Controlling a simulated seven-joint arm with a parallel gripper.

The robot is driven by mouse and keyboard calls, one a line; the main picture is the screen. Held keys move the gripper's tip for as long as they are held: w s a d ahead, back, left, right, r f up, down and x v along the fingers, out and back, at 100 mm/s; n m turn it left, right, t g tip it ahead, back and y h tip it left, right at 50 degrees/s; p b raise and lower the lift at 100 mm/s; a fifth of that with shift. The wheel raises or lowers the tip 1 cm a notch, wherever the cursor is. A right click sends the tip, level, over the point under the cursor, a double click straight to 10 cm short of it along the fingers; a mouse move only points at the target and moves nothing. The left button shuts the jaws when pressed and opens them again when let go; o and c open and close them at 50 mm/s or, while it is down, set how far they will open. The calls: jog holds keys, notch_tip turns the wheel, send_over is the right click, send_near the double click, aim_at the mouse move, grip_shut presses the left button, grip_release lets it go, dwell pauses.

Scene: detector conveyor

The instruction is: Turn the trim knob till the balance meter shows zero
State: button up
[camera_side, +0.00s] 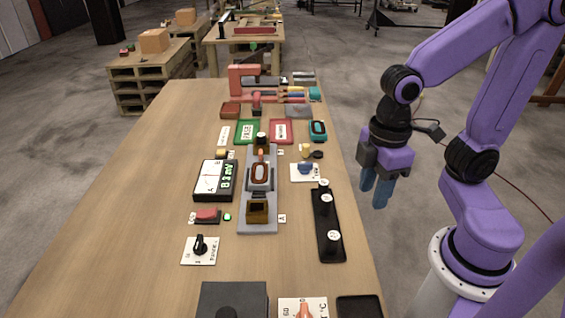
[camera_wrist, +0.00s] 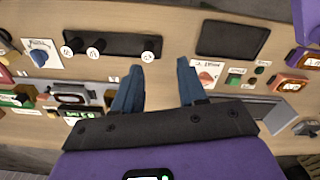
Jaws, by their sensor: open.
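The trim knob (camera_side: 200,244) is a black pointer knob on a white card, at the near left of the table in the side view. The balance meter (camera_side: 211,181) is a dark box with a white needle dial and a green digital readout that looks like 8.3 mV. The meter is partly visible in the wrist view (camera_wrist: 75,112), cut off by my gripper. I cannot make out the trim knob in the wrist view. My gripper (camera_side: 375,192) is open and empty, raised beyond the table's right edge, well away from the knob. Its two blue fingers (camera_wrist: 160,75) stand apart.
A grey rail fixture (camera_side: 258,222) stands right of the meter and knob. A red button (camera_side: 207,215) sits between them. A dark box (camera_side: 232,300) stands in front. The table's left side is clear.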

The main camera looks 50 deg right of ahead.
jog(key=w+r+m, duration=0.1)
jog(key=w, duration=0.8)
jog(key=m, duration=0.2)
send_over(305, 163)
jog(key=f, duration=0.1)
notch_tip(305, 163, down, 17)
jog(key=shift+r, duration=0.15)
jog(key=shift+c, duration=0.3)
grip_shut()
